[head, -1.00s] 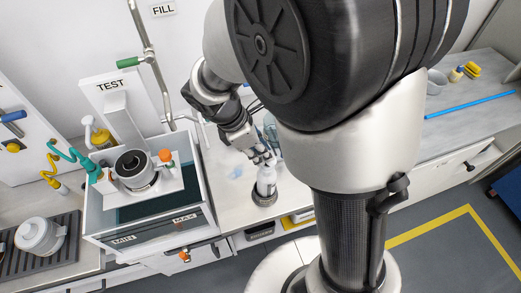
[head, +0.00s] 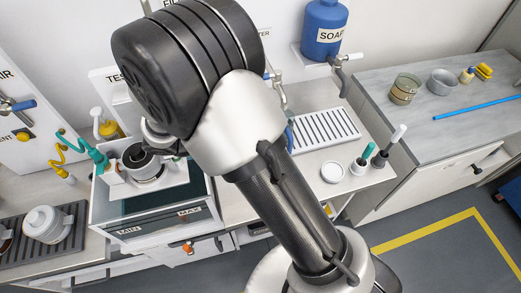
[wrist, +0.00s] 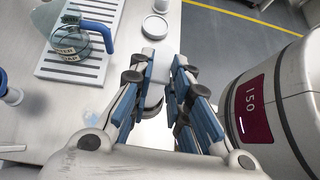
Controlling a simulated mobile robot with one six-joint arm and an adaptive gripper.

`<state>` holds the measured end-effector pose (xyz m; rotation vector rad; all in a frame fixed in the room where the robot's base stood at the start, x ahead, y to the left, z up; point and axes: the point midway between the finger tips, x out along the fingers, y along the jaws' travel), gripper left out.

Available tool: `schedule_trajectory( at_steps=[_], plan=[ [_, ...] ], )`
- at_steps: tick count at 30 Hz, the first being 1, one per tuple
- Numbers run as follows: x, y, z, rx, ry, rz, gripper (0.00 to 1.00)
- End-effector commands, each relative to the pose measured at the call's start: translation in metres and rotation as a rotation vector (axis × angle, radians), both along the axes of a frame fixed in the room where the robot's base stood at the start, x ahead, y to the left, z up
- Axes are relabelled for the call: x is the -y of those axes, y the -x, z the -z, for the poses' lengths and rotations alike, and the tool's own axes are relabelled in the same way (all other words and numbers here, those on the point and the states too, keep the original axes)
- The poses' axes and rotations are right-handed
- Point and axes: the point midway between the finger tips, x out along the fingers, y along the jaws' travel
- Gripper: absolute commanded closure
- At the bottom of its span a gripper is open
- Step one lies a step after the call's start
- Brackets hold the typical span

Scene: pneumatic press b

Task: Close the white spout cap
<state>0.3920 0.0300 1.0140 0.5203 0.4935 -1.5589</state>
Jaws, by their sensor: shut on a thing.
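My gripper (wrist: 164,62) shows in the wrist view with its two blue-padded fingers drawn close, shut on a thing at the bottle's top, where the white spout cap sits. The cap itself is mostly hidden by the fingers, and I cannot tell how far it is closed. A pale rounded part of the white bottle (wrist: 152,95) shows below and between the fingers, partly behind the left one, with a grey ring around its foot. In the head view my own arm hides the gripper, the cap and the bottle.
A glass jug (wrist: 78,38) stands on a slotted rack (head: 325,131), left of my gripper in the wrist view. A white dish (head: 332,171) and two holders with teal and white handles (head: 380,147) stand on the counter. A blue soap tank (head: 324,28) hangs behind. A water tank (head: 150,215) is at left.

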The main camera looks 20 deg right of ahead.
Motion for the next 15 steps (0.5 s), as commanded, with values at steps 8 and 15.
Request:
schedule_trajectory(
  at_steps=[8, 15],
  plan=[
    [-0.005, 0.0, 0.013, -0.012, 0.177, 0.0, 1.0],
    [-0.006, 0.0, 0.018, -0.014, 0.254, 0.0, 1.0]
  ],
)
